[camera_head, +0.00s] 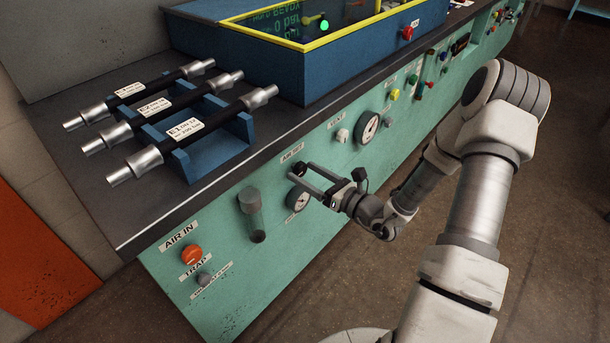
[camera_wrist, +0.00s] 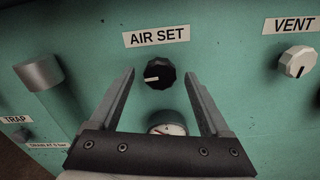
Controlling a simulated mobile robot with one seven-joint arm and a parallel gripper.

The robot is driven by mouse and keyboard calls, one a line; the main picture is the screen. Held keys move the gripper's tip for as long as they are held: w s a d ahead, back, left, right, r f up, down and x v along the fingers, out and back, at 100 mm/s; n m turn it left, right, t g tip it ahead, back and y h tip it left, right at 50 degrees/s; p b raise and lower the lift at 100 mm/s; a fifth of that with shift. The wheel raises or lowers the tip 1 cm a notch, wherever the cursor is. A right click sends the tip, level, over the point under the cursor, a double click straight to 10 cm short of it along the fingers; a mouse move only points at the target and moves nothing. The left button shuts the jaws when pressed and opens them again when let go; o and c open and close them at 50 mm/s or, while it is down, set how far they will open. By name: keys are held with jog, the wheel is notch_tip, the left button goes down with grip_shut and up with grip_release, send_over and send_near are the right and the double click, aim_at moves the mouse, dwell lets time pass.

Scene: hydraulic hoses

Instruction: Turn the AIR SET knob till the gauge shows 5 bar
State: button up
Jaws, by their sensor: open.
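The AIR SET knob (camera_wrist: 159,74) is black and faceted with a pale pointer mark facing left. It sits on the green panel under the AIR SET label (camera_wrist: 157,37). My gripper (camera_wrist: 158,82) is open, its two fingers on either side of the knob in the wrist view, with visible gaps; whether they reach its depth I cannot tell.
The white VENT knob (camera_wrist: 297,62) is to the right. A grey cylinder (camera_wrist: 38,73) juts out at left. The orange AIR IN knob (camera_head: 191,254) is lower left. A larger gauge (camera_head: 368,127) is further right. Labelled hoses (camera_head: 187,130) lie on blue racks on the bench top.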

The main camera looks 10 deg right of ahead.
jog(key=shift+w+a, duration=0.25)
jog(key=shift+w, duration=0.1)
jog(key=shift+c, duration=0.3)
grip_shut()
jog(key=shift+r+p, duration=0.1)
jog(key=shift+p, duration=0.25)
